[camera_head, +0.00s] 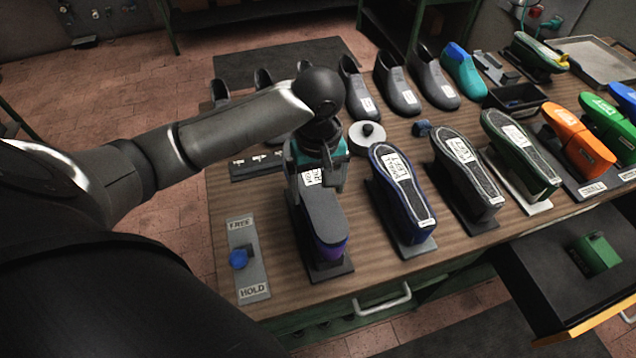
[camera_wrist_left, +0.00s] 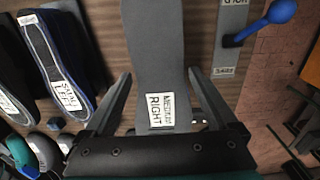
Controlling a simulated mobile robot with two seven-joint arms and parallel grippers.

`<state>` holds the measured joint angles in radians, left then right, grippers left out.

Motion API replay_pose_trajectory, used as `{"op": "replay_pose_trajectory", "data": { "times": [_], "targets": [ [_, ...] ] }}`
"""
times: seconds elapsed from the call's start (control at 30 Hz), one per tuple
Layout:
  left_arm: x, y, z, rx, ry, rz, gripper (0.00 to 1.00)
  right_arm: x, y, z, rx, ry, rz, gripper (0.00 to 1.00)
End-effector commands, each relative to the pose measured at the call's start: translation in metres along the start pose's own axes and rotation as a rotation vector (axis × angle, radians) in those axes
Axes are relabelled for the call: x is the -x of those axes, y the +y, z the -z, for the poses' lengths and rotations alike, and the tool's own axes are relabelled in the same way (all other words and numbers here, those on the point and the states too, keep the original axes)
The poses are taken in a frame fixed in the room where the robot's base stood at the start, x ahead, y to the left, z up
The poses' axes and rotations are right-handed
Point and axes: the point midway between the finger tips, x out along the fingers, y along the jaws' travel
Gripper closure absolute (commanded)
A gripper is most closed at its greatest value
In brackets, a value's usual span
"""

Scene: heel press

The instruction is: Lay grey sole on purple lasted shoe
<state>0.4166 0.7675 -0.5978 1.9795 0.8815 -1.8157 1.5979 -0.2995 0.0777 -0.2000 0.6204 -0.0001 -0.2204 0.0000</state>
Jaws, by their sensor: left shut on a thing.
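The grey sole (camera_head: 322,213) lies along the top of the purple lasted shoe (camera_head: 332,250), which stands sole-up on a dark stand at the table's front. Only the shoe's purple front end shows below the sole. Whether the sole touches it along its whole length I cannot tell. My left gripper (camera_head: 317,182) is shut on the sole near its far, labelled end. In the left wrist view the grey sole (camera_wrist_left: 153,45) runs between the fingers (camera_wrist_left: 160,85), and its label reads "MEDIUM RIGHT". My right gripper is not in view.
A FREE/HOLD plate with a blue-knobbed lever (camera_head: 239,259) is left of the stand. A blue-edged shoe (camera_head: 402,195) stands close on the right, with more soled shoes beyond. Dark shoes (camera_head: 398,85) line the back. An open drawer (camera_head: 560,262) juts out at right.

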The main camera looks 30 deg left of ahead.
Motion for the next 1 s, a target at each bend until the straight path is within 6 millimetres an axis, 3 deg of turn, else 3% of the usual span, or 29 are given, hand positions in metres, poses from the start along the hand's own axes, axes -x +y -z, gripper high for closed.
{"op": "replay_pose_trajectory", "data": {
  "times": [0.43,0.47,0.53,0.83,1.0],
  "targets": [
    [-0.007,0.000,-0.001,0.000,-0.001,0.002,0.70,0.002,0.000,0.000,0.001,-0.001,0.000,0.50],
    [-0.007,0.000,0.000,0.000,-0.001,0.002,0.07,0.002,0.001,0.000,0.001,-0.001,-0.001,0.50],
    [-0.007,0.000,0.000,0.000,-0.001,0.001,0.00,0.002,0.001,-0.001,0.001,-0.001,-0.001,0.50],
    [-0.004,0.000,0.000,0.000,-0.001,0.000,0.00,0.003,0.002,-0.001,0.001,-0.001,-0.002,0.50],
    [0.020,0.001,0.000,-0.001,0.001,-0.003,0.00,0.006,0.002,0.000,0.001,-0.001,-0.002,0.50]
  ]
}}
